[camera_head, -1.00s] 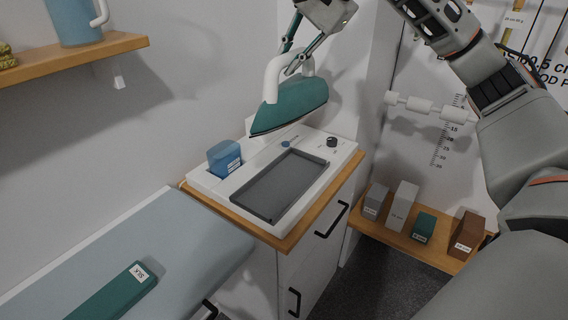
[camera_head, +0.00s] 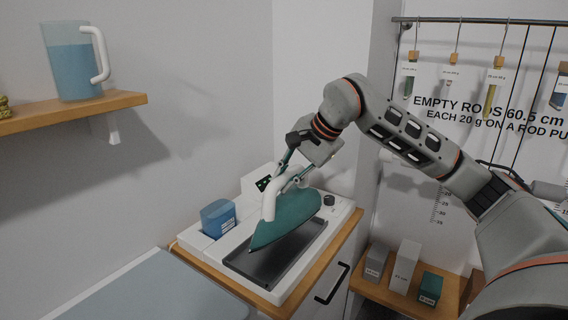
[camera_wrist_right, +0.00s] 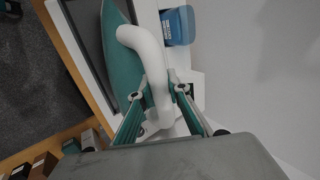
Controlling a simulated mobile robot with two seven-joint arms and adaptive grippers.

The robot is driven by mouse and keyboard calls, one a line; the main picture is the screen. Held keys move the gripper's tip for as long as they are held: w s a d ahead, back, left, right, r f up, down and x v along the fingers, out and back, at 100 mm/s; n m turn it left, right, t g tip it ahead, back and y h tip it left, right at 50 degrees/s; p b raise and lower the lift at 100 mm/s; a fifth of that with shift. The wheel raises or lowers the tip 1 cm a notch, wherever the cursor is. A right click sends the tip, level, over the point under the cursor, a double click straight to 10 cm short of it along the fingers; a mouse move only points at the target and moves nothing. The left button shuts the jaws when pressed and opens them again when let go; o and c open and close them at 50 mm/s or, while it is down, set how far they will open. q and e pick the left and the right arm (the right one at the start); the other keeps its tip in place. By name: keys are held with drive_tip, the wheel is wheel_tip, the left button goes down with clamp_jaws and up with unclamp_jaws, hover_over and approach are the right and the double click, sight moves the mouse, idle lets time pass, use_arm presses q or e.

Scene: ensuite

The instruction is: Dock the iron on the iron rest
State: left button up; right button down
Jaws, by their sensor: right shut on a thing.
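The iron (camera_head: 290,219) has a teal body and a white handle. It is tilted, nose toward the lower left, over the dark recessed tray of the white iron rest (camera_head: 292,292). Its nose is close to the tray; I cannot tell whether it touches. My right gripper (camera_head: 287,180) is shut on the iron's white handle. In the right wrist view the gripper (camera_wrist_right: 158,98) has its fingers on either side of the handle, with the teal body (camera_wrist_right: 118,60) beyond. My left gripper is not in view.
A blue water tank (camera_head: 218,217) stands in the rest's left side. The rest sits on a wooden-topped cabinet (camera_head: 345,246) beside the wall. A shelf (camera_head: 70,109) holds a blue jug (camera_head: 75,62). Labelled blocks (camera_head: 404,266) stand on a low shelf at right.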

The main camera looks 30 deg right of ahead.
sight(280, 200)
drive_tip(key=shift+f+b, duration=0.4)
drive_tip(key=shift+f, duration=1.85)
drive_tip(key=c, duration=1.9)
unclamp_jaws()
drive_tip(key=shift+f, duration=0.2)
drive_tip(key=shift+r, duration=0.15)
drive_tip(key=shift+s+d+r, duration=0.1)
drive_tip(key=shift+s+r, duration=0.1)
drive_tip(key=shift+r, duration=0.1)
drive_tip(key=p+v, duration=0.1)
drive_tip(key=v, duration=1)
drive_tip(key=shift+s, duration=0.2)
